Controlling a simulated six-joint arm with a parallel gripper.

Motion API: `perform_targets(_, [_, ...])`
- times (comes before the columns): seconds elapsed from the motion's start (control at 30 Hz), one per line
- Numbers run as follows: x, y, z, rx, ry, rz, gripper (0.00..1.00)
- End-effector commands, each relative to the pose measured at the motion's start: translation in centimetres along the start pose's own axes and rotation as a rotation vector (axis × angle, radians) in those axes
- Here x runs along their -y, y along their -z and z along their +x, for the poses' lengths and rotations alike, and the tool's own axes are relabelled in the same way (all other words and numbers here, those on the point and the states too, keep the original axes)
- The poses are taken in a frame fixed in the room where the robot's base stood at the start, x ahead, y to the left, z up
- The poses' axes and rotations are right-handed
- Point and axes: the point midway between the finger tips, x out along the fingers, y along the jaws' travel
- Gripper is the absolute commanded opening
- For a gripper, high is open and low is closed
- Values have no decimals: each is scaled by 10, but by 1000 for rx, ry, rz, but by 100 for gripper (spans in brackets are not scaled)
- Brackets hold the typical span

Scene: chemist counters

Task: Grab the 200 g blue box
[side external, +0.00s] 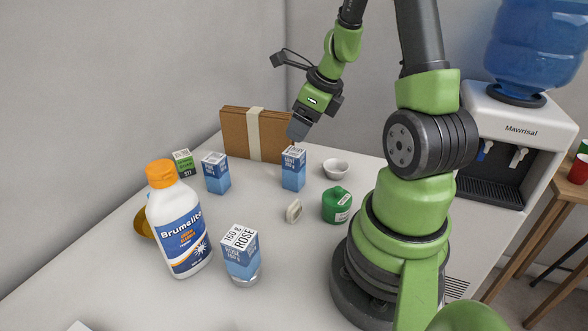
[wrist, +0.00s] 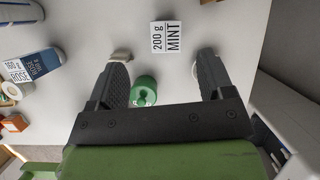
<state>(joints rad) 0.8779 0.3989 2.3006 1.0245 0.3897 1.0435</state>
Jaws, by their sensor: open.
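The blue box with a white top reading "200 g MINT" (wrist: 166,37) stands in the wrist view, ahead of and between my fingers. In the side view it appears to be the blue box (side external: 293,172) in front of the brown carton. My gripper (side external: 297,133) hangs tilted downward just over that box's top, seemingly apart from it. In the wrist view my gripper (wrist: 160,78) has its two fingers wide apart with nothing held between them.
A "160 g ROSE" box (side external: 241,255), a Brumelite bottle (side external: 180,232) and another blue box (side external: 215,174) stand to the left. A green container (side external: 337,205), small white object (side external: 294,211) and white bowl (side external: 336,168) are nearby. The brown carton (side external: 235,133) is behind.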

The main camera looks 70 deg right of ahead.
Motion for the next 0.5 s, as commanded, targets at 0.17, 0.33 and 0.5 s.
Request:
perform_targets(0.17, [10,15,12,-26,7,145,74])
perform_targets(0.33, [9,15,27,-26,4,145,74])
perform_targets(0.5, [9,15,43,-26,4,142,74])
